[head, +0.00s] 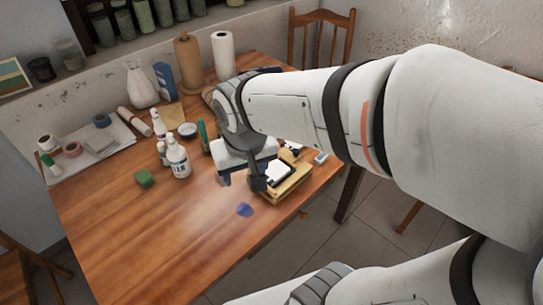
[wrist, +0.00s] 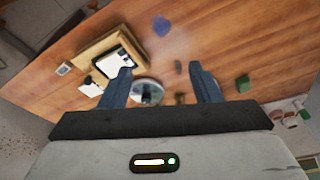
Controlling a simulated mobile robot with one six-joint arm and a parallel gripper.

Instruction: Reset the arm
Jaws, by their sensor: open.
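My gripper (head: 242,183) is over the right part of the wooden table (head: 105,225) in the head view, beside a wooden tray with a dark-framed white item (head: 277,174). In the wrist view my gripper (wrist: 160,75) has its two blue-grey fingers spread apart, with nothing held between them. A round metallic object (wrist: 147,92) shows below, between the fingers. My arm reaches in from the right and hides part of the table behind it.
A white bottle (head: 178,160), a green block (head: 145,179) and a blue patch (head: 244,210) are on the table. Paper rolls (head: 188,62) and a white vase (head: 141,85) stand at the back. The front left of the table is clear. A chair (head: 320,35) stands behind.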

